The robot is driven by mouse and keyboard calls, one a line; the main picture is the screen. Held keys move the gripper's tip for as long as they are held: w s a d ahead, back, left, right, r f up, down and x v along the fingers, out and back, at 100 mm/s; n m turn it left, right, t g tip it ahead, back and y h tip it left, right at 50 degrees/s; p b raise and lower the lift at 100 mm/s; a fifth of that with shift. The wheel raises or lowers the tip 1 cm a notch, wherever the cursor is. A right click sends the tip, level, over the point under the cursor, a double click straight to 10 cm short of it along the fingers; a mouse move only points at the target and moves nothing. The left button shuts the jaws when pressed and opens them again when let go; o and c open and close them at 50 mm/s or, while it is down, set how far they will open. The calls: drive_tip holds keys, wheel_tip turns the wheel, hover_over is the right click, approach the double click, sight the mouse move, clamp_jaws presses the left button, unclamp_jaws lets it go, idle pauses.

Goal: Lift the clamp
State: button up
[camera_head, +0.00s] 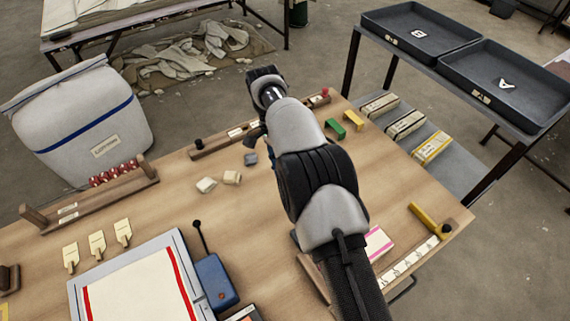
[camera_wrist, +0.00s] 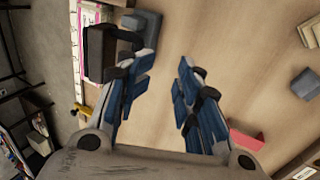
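My gripper (camera_wrist: 160,75) is open in the wrist view, with blue-padded fingers apart and bare wooden table between them. A dark brown block (camera_wrist: 100,50) and a grey-blue piece (camera_wrist: 148,28) lie just beyond the left finger; contact cannot be told. In the head view my own arm covers most of the gripper and that spot. A blue box with a black-knobbed lever (camera_head: 214,281) stands beside a white board with red lines (camera_head: 141,288). I cannot tell for sure which of these is the clamp.
A rack of red items (camera_head: 118,173) and a white bag (camera_head: 85,120) are at left. Dark trays (camera_head: 420,32) stand beyond.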

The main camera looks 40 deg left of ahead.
drive_tip(key=shift+d+v, duration=0.25)
drive_tip(key=shift+v, duration=0.95)
drive_tip(key=shift+w+r, duration=0.1)
drive_tip(key=shift+r, duration=0.05)
